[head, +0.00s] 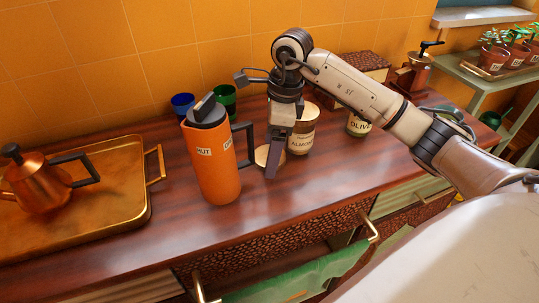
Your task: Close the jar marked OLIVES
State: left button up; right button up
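The OLIVES jar (357,126) stands on the wooden counter right of the middle. My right forearm covers its top, so I cannot see whether it is open or closed. A round, light wooden disc like a lid (262,155) lies on the counter behind my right gripper (271,175). The gripper points down at the disc's right side, left of the ALMOND jar (302,133). I cannot tell whether its fingers touch the disc or how far apart they are. My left gripper is out of view.
An orange flask (212,165) stands just left of the gripper, with a blue cup (182,103) and a green cup (225,97) behind. A brass tray (110,215) with a copper kettle (38,186) is at left. A woven box (352,69) stands at the back. The front counter is clear.

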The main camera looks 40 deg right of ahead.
jog(key=c, duration=1.1)
jog(key=shift+c, duration=0.2)
jog(key=shift+r, duration=0.15)
notch_tip(320, 180, up, 18)
jog(key=p, duration=0.1)
jog(key=shift+p, duration=0.3)
